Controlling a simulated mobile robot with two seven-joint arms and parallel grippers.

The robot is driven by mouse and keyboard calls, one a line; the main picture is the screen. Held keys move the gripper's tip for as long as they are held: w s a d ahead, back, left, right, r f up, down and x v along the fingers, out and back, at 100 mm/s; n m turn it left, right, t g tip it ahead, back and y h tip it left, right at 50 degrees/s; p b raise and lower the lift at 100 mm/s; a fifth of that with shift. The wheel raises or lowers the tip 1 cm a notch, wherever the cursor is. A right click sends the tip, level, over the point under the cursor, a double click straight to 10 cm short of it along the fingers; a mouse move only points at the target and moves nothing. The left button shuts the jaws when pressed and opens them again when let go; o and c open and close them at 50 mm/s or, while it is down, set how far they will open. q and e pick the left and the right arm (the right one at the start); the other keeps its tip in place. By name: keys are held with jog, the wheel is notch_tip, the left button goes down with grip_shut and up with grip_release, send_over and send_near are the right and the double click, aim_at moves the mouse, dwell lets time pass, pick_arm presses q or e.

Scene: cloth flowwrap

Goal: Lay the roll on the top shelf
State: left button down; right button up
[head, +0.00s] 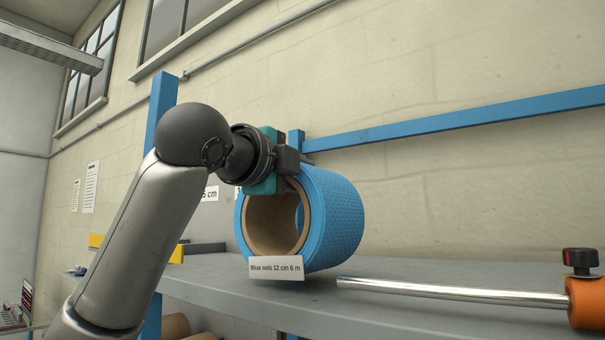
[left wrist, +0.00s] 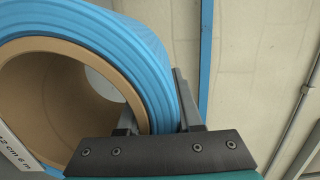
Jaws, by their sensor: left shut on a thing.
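The blue roll (head: 335,222) has a ribbed surface and a hollow brown cardboard core, with its open end facing me. It is at the top shelf (head: 400,275), on its side; I cannot tell whether its underside touches the surface. My left gripper (head: 288,180) is shut on the upper part of the roll's wall, at the near end. In the left wrist view, the fingers (left wrist: 160,118) pinch the blue layers (left wrist: 135,45) and core edge, one finger inside and one outside. My right gripper is not in view.
A white label card (head: 276,268) stands at the roll's lower front. A shiny metal rod (head: 450,291) with an orange end and black knob (head: 580,259) lies right of the roll. A blue rail (head: 460,122) runs behind. Brown rolls (head: 176,325) sit below.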

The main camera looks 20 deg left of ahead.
pick_arm(q)
jog(key=shift+f+b, duration=0.45)
jog(key=shift+f, duration=0.15)
jog(key=c, duration=0.5)
grip_release()
jog(key=b+v, duration=0.4)
jog(key=v, duration=1.1)
jog(key=shift+s, duration=0.2)
